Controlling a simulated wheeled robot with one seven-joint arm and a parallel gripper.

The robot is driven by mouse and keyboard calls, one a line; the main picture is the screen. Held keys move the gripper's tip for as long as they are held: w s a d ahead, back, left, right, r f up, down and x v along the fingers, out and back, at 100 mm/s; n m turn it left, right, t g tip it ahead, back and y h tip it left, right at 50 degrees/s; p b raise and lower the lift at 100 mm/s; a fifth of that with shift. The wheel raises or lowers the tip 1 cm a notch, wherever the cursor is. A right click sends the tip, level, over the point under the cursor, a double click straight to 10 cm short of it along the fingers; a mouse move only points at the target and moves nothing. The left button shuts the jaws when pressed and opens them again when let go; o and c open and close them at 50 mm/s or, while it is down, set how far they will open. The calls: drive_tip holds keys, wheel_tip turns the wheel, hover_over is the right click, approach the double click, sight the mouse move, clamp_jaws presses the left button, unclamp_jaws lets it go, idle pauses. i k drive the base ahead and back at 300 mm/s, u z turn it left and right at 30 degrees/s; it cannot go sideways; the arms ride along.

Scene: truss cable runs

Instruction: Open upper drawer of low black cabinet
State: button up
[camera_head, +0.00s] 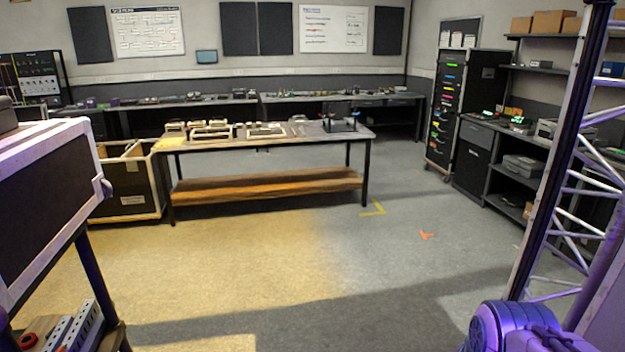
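A low black cabinet (472,177) stands at the right, beside the tall rack and under the right-hand counter. Its upper drawer front (477,134) looks flush with the cabinet, as if closed. The handle is too small to make out. The cabinet is across the room from me. A rounded part of my own arm shows at the bottom right, lit purple. My gripper is not in view.
A workbench (272,141) stands mid-room, with an open crate (134,187) at its left. A truss (565,160) rises at the right, partly before the counter. A white-edged case (45,190) is close at left. The floor (400,270) between is clear, with tape marks.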

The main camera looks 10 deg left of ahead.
sight(98, 117)
drive_tip(key=i, duration=5.9)
drive_tip(key=z, duration=0.4)
drive_tip(key=i, duration=4.85)
drive_tip(key=u, duration=1)
